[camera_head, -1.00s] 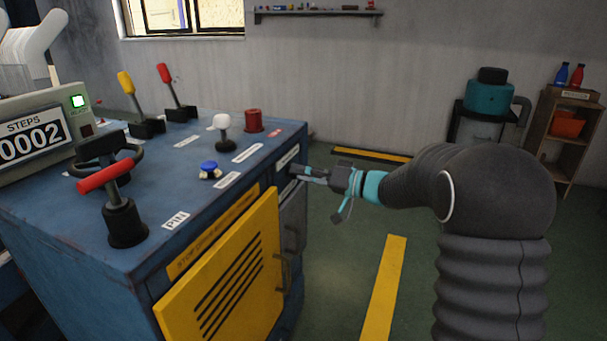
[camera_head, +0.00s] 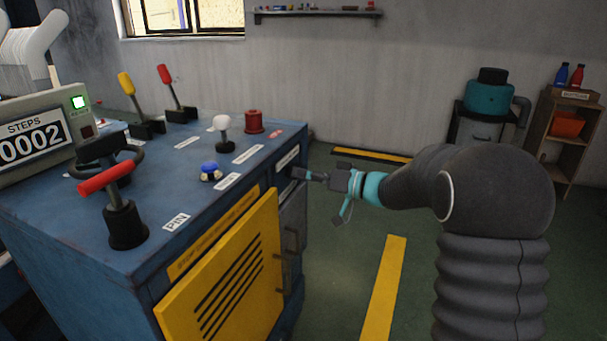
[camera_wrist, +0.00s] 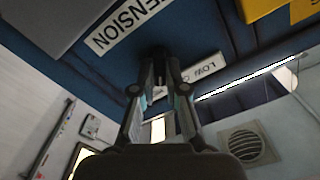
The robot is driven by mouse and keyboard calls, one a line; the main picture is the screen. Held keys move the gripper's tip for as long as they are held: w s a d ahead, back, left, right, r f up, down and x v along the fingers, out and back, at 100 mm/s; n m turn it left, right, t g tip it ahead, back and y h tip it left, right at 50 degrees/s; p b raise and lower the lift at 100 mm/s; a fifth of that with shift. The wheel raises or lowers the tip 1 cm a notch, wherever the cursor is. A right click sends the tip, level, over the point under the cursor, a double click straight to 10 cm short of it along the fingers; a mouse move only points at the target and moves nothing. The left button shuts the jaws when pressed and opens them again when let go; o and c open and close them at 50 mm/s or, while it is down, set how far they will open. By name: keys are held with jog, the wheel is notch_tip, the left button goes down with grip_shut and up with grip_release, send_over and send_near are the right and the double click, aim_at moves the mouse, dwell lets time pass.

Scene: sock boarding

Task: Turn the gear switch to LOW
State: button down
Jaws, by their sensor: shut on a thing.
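My gripper (camera_head: 306,174) is at the right side face of the blue machine cabinet, just under its top edge. In the wrist view its fingers (camera_wrist: 160,62) are closed on a small dark knob (camera_wrist: 157,50), which looks to be the gear switch. The fingers hide most of the knob, so its pointing direction cannot be told. A white label reading LOW (camera_wrist: 205,68) is partly hidden beside the fingers. A label ending in ENSION (camera_wrist: 122,25) is on the other side.
The yellow door (camera_head: 228,270) of the cabinet stands below and left of my gripper. Levers, a blue button (camera_head: 209,167) and a red knob (camera_head: 253,121) are on the cabinet top.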

jog(key=shift+n+b, duration=3.5)
jog(key=shift+n, duration=4.2)
jog(key=c, duration=1.2)
grip_release()
jog(key=v, duration=1.2)
